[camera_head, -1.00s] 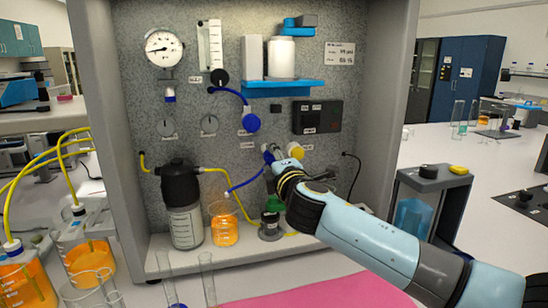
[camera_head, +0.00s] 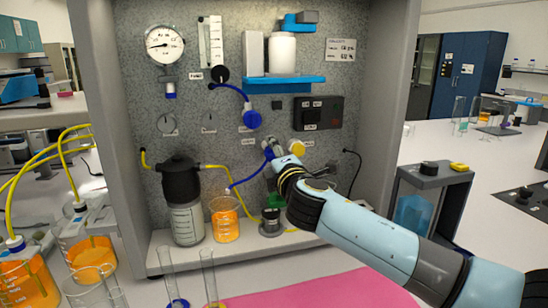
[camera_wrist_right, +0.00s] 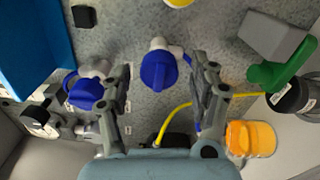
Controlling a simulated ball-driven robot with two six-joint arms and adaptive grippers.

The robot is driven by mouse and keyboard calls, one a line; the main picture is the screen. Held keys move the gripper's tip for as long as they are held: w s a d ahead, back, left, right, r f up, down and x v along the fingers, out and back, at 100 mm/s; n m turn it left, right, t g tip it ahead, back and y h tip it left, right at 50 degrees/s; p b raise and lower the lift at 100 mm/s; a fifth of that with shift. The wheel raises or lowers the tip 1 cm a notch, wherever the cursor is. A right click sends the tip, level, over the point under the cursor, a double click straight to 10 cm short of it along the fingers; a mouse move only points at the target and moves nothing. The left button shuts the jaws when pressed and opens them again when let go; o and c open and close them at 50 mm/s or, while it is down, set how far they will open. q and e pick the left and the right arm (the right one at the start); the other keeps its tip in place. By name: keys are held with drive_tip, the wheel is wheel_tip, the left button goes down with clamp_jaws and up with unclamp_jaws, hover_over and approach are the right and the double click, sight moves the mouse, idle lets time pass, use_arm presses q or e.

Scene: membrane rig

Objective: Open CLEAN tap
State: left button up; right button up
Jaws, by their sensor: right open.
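Several taps sit on the speckled grey panel, and their labels are too small to read, so I cannot tell which is CLEAN. One blue tap (camera_wrist_right: 158,72) is between the fingers of my right gripper (camera_wrist_right: 161,62) in the right wrist view. The fingers are open on either side of it, with a visible gap. In the head view my right gripper (camera_head: 272,145) is at the panel and partly covers this blue tap (camera_head: 267,154). Another blue tap (camera_head: 251,119) is above and left, and shows in the wrist view (camera_wrist_right: 85,93). A yellow tap (camera_head: 298,149) is just right. My left gripper is out of view.
A blue shelf (camera_head: 284,88) with a white bottle (camera_head: 282,56) juts out above. Below stand a dark-topped bottle (camera_head: 187,222), an orange beaker (camera_head: 225,222) and a green-handled part (camera_head: 277,200). A black box (camera_head: 318,114) is at the right. Blue and yellow tubes cross the panel.

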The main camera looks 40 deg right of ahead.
drive_tip(key=v, duration=1.2)
drive_tip(key=shift+s, duration=0.1)
